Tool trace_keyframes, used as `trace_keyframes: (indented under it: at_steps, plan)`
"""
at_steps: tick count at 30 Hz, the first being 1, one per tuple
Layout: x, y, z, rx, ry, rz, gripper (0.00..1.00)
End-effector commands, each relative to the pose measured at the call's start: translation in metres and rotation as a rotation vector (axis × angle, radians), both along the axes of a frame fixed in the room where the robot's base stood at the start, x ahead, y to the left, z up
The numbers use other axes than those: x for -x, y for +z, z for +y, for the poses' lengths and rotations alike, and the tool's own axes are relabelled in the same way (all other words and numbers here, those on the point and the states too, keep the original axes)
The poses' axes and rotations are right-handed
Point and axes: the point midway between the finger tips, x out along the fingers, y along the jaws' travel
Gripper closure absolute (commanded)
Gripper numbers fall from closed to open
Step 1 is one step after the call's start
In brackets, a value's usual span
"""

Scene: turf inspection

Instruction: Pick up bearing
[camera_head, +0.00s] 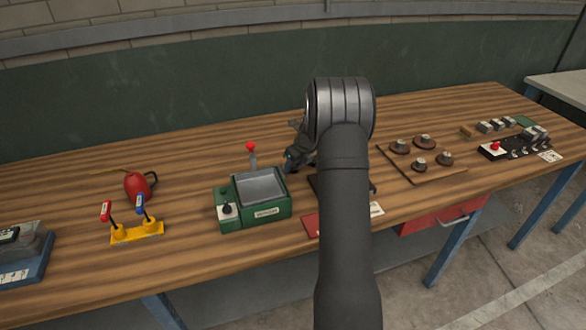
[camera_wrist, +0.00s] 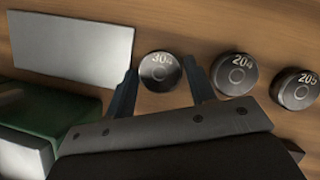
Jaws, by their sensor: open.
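Three round dark-grey bearings lie in a row on the wooden bench in the wrist view. The nearest bearing (camera_wrist: 160,73), its number partly readable as 30-something, sits between my open fingers. The middle bearing (camera_wrist: 234,75) reads 204, and the right bearing (camera_wrist: 295,90) reads 205. My gripper (camera_wrist: 159,65) is open and empty, with one finger on each side of the left bearing; I cannot tell whether they touch it.
A green machine (camera_head: 252,201) with a red-knobbed lever stands just left of my gripper. A blank pale plate (camera_wrist: 75,50) lies left of the bearings. A board (camera_head: 425,177) with several round pieces lies to the right.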

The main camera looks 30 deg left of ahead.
Motion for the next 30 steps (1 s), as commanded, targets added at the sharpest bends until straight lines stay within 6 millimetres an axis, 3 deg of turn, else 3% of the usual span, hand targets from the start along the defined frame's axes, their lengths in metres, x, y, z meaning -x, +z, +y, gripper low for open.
trace_keyframes:
  at_steps: [5,10,11,22,29,30]
  plan:
    - [0.000,0.000,0.000,-0.001,0.000,-0.001,0.50]
    - [0.000,0.000,0.000,-0.001,0.000,0.000,0.81]
    - [0.000,0.001,0.000,-0.001,0.000,-0.001,0.83]
    - [0.000,0.008,0.000,-0.002,0.000,-0.002,0.83]
    - [-0.001,0.042,0.000,-0.001,0.001,-0.004,0.83]
    - [-0.001,0.047,-0.008,0.000,-0.003,-0.001,0.83]
